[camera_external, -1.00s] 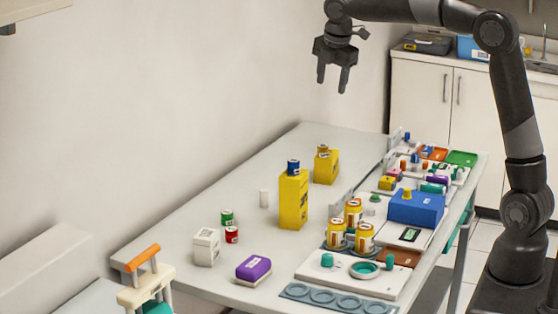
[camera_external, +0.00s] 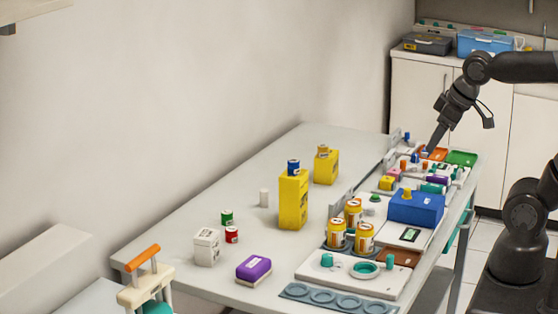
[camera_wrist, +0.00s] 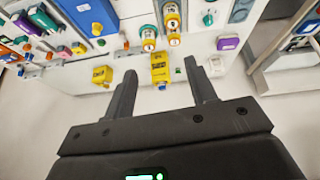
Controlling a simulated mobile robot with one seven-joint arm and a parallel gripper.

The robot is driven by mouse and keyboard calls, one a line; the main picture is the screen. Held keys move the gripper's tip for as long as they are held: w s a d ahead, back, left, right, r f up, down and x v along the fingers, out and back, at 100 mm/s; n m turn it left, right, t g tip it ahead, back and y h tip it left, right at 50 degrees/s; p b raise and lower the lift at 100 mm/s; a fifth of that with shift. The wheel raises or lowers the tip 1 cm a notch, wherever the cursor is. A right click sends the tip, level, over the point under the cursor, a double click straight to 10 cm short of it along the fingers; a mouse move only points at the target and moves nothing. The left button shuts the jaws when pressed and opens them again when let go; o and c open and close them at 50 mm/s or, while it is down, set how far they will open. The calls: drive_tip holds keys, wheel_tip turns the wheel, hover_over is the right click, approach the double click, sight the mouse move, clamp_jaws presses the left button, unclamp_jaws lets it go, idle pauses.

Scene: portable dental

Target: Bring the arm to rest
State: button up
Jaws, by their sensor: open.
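My gripper (camera_external: 436,142) is in the upper right of the external view, pointing down and left. In the picture its fingers overlap the far end of the table (camera_external: 190,248). In the wrist view my gripper (camera_wrist: 160,72) has its two dark fingers spread apart with nothing held between them. Beyond the fingers the wrist view shows the tabletop items some distance off, including a yellow box (camera_wrist: 159,68). My arm reaches in from the right, bent at the elbow. The external view does not show clearly how high the fingertips are above the table.
Yellow boxes (camera_external: 293,203), a purple box (camera_external: 254,268) and a white box (camera_external: 207,246) stand on the table. Yellow jars (camera_external: 364,238) and a blue box (camera_external: 416,208) stand along its right side. Cabinets (camera_external: 430,100) are behind. The table's left middle is fairly clear.

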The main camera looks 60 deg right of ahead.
drive_tip(key=shift+s+a+f+m, duration=0.1)
drive_tip(key=shift+s+f+m, duration=0.3)
drive_tip(key=shift+s+f, duration=0.3)
